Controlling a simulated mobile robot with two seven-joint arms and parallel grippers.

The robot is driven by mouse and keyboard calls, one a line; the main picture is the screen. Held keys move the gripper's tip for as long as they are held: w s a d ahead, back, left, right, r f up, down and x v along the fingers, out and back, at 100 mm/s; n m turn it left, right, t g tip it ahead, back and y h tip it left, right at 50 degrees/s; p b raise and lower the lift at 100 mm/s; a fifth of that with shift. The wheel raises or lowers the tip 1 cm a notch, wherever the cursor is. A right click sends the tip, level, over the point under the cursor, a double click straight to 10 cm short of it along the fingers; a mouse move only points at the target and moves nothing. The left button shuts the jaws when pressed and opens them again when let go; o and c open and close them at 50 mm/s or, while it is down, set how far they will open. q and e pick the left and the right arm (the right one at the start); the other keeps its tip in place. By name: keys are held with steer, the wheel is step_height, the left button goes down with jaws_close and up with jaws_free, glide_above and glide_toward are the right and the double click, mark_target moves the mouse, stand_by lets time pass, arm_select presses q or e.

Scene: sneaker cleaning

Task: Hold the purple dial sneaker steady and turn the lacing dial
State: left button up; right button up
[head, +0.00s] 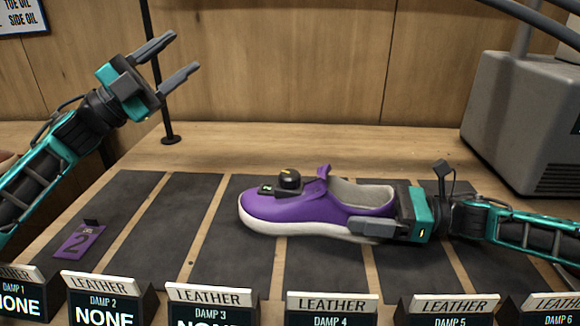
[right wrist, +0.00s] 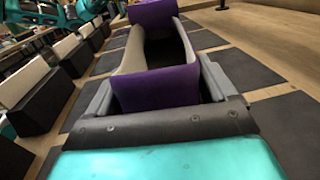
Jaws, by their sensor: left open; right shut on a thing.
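The purple sneaker (head: 290,207) with a white sole lies on the dark mats in the head view, toe to the left. Its black lacing dial (head: 289,179) with a light mark on top sits on the upper, beside a small dark plate with green marks. My right gripper (head: 372,222) is shut on the heel end of the sneaker from the right. In the right wrist view the purple heel (right wrist: 155,88) stands between its grey fingers. My left gripper (head: 178,62) is open and empty, raised at the upper left, well apart from the sneaker.
A purple tag marked 2 (head: 79,241) lies on the left mat. A row of signs such as LEATHER DAMP 3 (head: 209,295) lines the front edge. A grey machine (head: 522,120) stands at the back right. A thin black post (head: 157,100) rises behind my left gripper.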

arm_select(q)
steer(key=d+m+g, duration=0.8)
steer(key=d+g, duration=0.1)
steer(key=d, duration=0.4)
steer(key=m+g+y, duration=0.3)
steer(key=m+y, duration=0.3)
steer(key=y, duration=1.4)
glide_above(290, 173)
step_height(290, 173, down, 6)
step_height(290, 173, down, 12)
steer(key=shift+r, duration=0.25)
